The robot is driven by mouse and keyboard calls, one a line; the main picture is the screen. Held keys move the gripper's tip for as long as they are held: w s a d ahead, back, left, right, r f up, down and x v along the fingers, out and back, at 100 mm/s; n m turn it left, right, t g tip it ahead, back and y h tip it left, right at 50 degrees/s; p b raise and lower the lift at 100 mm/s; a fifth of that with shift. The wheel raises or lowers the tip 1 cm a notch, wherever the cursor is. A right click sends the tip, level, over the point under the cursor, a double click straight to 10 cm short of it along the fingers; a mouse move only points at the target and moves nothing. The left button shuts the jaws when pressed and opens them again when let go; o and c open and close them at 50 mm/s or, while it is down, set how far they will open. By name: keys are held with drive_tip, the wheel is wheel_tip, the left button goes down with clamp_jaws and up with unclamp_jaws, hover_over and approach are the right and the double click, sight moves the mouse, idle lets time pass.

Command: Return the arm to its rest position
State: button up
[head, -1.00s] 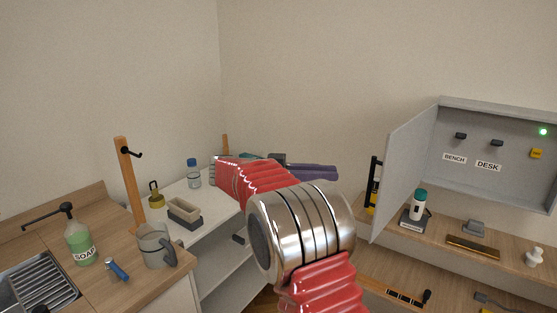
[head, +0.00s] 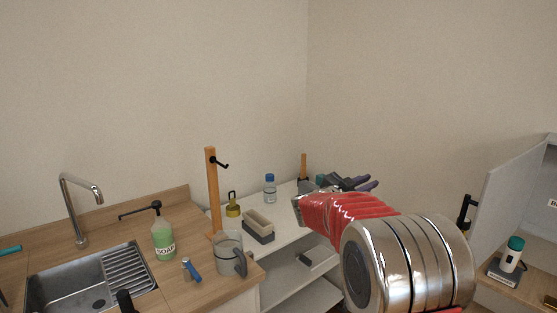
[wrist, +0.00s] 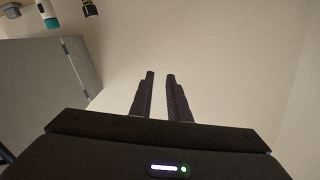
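My arm, with red ribbed sleeves and a banded chrome joint, reaches in from the lower right of the head view. My gripper (head: 366,184) is at its far end, partly hidden behind the red sleeve, in front of the white shelf's back corner. In the wrist view the two dark fingers of my gripper (wrist: 160,76) stand side by side with a narrow gap between them. Bare wall shows through the gap and nothing is held.
A sink (head: 75,285), soap bottle (head: 163,240), grey mug (head: 229,255) and wooden post (head: 212,190) are at the left. A white shelf unit (head: 290,232) holds a grey block-like holder (head: 258,226) and a water bottle (head: 270,189). An open cabinet door (head: 508,205) is at the right.

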drive_tip(key=s+a+f+n+t+y, duration=0.1)
drive_tip(key=s+a+f+n+y, duration=0.15)
drive_tip(key=a+n+y, duration=0.4)
drive_tip(key=s+a+f+n+t+y, duration=0.1)
drive_tip(key=s+a+f+n+y, duration=0.15)
drive_tip(key=a+y, duration=0.6)
drive_tip(key=s+a+f+n+g+y, duration=0.1)
drive_tip(key=s+a+f+n+g, duration=0.1)
drive_tip(key=s, duration=0.6)
drive_tip(key=s+a+f+n+g, duration=0.1)
drive_tip(key=s+a+f+g, duration=0.15)
drive_tip(key=s, duration=0.55)
drive_tip(key=s+d+n+g+h, duration=0.1)
drive_tip(key=s+d, duration=0.3)
drive_tip(key=s, duration=0.9)
drive_tip(key=s+d+f+n+g+h, duration=0.1)
drive_tip(key=s+d, duration=0.3)
drive_tip(key=s, duration=1)
drive_tip(key=shift+d+g, duration=0.2)
drive_tip(key=shift+g, duration=0.25)
drive_tip(key=shift+s, duration=0.1)
